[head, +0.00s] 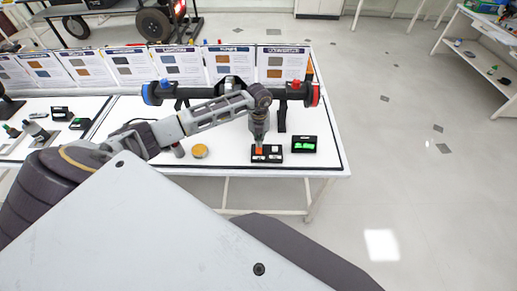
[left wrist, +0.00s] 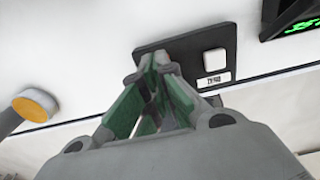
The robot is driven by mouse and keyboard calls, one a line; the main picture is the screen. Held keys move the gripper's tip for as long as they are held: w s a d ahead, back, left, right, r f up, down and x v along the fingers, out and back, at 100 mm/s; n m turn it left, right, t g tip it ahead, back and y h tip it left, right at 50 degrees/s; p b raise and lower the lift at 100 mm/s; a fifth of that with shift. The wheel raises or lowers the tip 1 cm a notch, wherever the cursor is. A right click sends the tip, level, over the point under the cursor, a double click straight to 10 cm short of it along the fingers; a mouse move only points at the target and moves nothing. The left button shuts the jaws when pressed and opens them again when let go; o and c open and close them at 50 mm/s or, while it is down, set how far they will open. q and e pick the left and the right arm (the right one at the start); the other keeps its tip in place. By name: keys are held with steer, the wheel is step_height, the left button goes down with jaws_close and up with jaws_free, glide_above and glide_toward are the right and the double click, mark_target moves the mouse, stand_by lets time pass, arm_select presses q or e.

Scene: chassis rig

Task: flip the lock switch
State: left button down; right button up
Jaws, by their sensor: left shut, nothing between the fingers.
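A black switch plate (head: 274,158) lies on the white table near its front edge, with an orange patch (head: 259,150) on its left part. In the left wrist view the plate (left wrist: 188,44) carries a white square button (left wrist: 214,61) with a small label (left wrist: 214,80). I cannot read the label clearly. My left gripper (head: 259,143) points down over the left part of the plate. In the left wrist view its fingertips (left wrist: 155,62) are together and empty, left of the white button, and hide part of the plate. I cannot tell whether they touch it. My right gripper is not in view.
A black box with a green display (head: 304,145) stands right of the plate. A round orange-topped knob (head: 200,151) is to the left. A black bar with blue and red ends (head: 295,91) runs behind, before a row of information boards (head: 180,66).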

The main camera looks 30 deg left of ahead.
arm_select(q)
steer(key=shift+f, duration=0.35)
stand_by(0.3)
steer(key=shift+f+b, duration=0.65)
stand_by(0.9)
steer(key=shift+f, duration=0.3)
steer(key=shift+r, duration=0.1)
stand_by(0.3)
steer(key=shift+r+p, duration=0.45)
steer(key=shift+r, duration=0.35)
steer(key=shift+r+p, duration=0.8)
steer(key=shift+r, duration=0.45)
steer(key=shift+r+p, duration=0.65)
steer(key=shift+r, duration=0.65)
steer(key=shift+r+p, duration=0.1)
steer(key=shift+p, duration=0.2)
